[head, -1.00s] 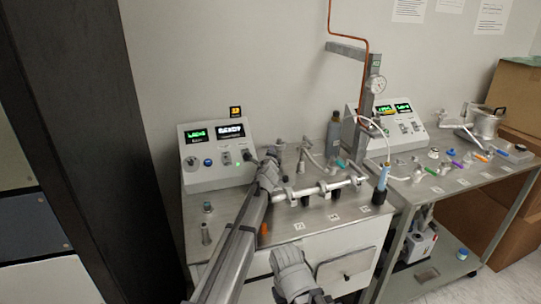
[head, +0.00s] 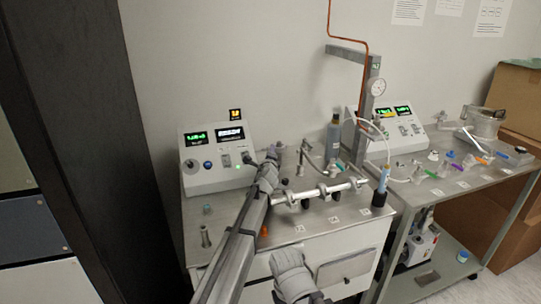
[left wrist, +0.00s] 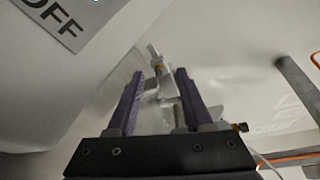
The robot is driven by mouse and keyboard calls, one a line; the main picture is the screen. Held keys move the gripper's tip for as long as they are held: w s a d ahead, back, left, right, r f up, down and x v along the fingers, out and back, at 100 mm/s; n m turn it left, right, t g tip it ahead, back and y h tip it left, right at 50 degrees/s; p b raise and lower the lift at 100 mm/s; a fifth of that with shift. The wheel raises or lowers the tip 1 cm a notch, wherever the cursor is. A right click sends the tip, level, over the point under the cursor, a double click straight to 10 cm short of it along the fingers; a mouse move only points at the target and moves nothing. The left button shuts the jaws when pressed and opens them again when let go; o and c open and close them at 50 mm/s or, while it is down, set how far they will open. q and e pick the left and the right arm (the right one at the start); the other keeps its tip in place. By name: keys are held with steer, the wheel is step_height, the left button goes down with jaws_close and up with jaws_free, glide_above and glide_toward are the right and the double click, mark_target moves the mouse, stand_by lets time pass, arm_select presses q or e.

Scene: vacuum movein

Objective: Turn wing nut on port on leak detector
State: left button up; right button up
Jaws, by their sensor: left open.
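The leak detector's display console (head: 217,176), with two lit screens, stands at the back left of a steel-topped cabinet (head: 345,246). My left gripper (head: 270,158) is over the cabinet top, just right of the console. In the left wrist view my left gripper (left wrist: 157,74) is open, with two purple fingers. A small metal clamp-like fitting (left wrist: 157,64) appears between and beyond the fingers; I cannot tell whether they touch it. I cannot make out the wing nut clearly. A grey part of my other arm (head: 292,276) is low in the head view; its jaws cannot be made out.
A metal pipe manifold (head: 322,191) lies right of my left gripper. A dark bottle (head: 333,138) and a post with a gauge (head: 377,88) stand behind it. A steel cart (head: 447,192) with several small parts stands to the right.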

arm_select(q)
steer(key=s, duration=0.5)
steer(key=s+r+p, duration=0.1)
steer(key=s, duration=0.1)
steer(key=shift+s+a, duration=0.25)
steer(key=shift+s, duration=0.15)
arm_select(e)
steer(key=shift+r, duration=0.45)
steer(key=shift+o, duration=0.2)
